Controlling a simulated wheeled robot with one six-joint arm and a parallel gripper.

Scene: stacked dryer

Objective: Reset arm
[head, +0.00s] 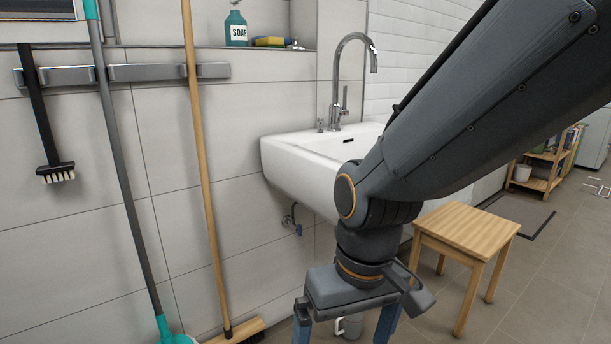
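My arm reaches in from the upper right of the head view and bends down in front of the sink. My gripper (345,335) hangs at the bottom edge and points downward. Its two blue fingers stand wide apart, and their tips are cut off by the frame. A small grey-white vessel with a handle (350,326) shows between the fingers, with gaps on both sides. It seems to be beyond and below them, but its distance is hard to tell. The dryer is not identifiable in view.
A white sink (290,165) with a tap (345,85) is behind my arm. A wooden stool (465,235) stands to the right. A broom (205,190), a teal-ended mop (125,190) and a brush (45,130) hang at left. Open floor (560,270) lies right; a shelf (545,165) stands farther back.

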